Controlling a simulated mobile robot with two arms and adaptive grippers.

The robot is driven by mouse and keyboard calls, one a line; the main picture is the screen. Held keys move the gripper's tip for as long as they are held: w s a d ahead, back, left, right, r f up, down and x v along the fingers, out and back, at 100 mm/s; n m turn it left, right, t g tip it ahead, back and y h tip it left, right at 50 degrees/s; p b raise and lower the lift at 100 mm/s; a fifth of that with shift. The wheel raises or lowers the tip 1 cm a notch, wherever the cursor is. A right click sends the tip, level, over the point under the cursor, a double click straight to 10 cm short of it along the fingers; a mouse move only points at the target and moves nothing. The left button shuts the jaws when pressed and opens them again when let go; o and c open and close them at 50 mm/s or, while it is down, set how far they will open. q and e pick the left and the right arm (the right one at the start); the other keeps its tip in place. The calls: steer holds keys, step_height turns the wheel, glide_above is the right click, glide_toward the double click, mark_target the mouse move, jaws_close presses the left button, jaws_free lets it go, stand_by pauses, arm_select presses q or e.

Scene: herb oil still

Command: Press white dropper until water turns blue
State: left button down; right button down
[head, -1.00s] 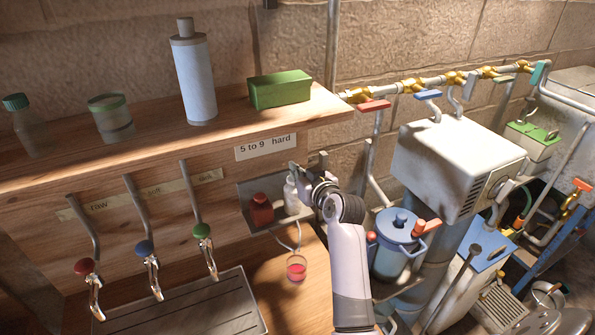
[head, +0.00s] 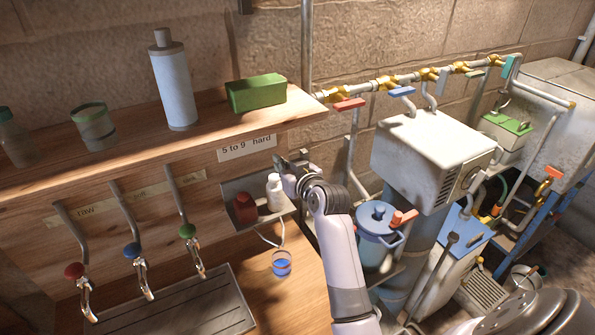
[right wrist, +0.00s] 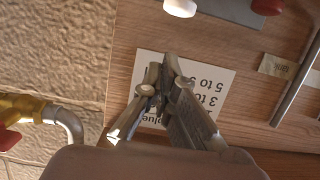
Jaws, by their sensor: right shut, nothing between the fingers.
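The white dropper (head: 274,192) stands upright on a small metal shelf (head: 232,188), beside the red dropper (head: 246,208). Below the shelf, a small clear cup (head: 282,257) on the wooden counter holds blue water (head: 281,268). My right gripper (head: 292,160) is shut and empty, above and just right of the white dropper. The right wrist view shows its closed fingers (right wrist: 165,65) in front of a printed label (right wrist: 205,90). There the white dropper (right wrist: 180,7) is at the top edge, apart from the fingers. My left gripper is out of view.
Three taps with red (head: 74,270), blue (head: 132,250) and green (head: 187,231) knobs stand left of the cup over a drain tray (head: 190,310). A blue pot (head: 378,222) stands right of my right arm. Pipes with valves (head: 390,82) run along the wall.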

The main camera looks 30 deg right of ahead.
steer(key=b+v, duration=0.2)
steer(key=v, duration=0.6)
steer(key=shift+a, duration=0.1)
steer(key=shift+f, duration=0.1)
stand_by(0.5)
